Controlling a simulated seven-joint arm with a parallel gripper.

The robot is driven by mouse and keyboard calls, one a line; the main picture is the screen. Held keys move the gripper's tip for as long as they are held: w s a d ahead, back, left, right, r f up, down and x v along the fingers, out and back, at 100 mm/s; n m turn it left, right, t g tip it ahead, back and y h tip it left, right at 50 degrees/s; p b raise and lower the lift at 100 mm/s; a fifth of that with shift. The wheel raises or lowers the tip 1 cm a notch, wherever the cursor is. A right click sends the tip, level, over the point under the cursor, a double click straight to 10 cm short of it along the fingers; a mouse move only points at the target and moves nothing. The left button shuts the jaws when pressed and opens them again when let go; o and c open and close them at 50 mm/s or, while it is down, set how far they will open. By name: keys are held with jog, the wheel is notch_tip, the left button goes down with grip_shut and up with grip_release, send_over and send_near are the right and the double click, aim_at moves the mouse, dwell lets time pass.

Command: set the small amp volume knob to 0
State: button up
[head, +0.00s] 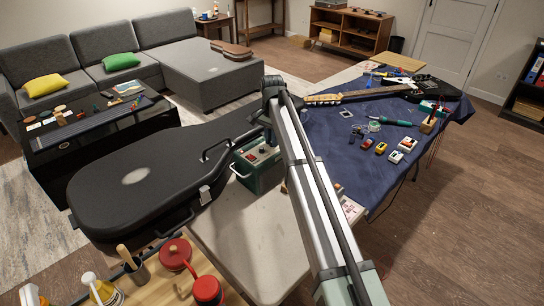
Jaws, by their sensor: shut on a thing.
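The small amp (258,172) is a dark green box on the pale table, beside the black guitar case. Its top panel shows a red spot and small controls, too small to read. My gripper (268,141) points down at the amp's top panel from the end of my raised arm. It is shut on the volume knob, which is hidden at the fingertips. The knob's setting cannot be read. My arm covers part of the amp's right side.
The large black guitar case (135,180) lies close to the amp's left. A blue cloth (400,185) to the right holds an electric guitar (370,94), several small pedals and tools. Red pots (207,290) stand at the front left. Bare pale tabletop (240,235) lies in front of the amp.

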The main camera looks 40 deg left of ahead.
jog(key=o, duration=0.5)
jog(key=shift+r, duration=0.1)
jog(key=shift+r, duration=3.4)
notch_tip(320, 180, up, 6)
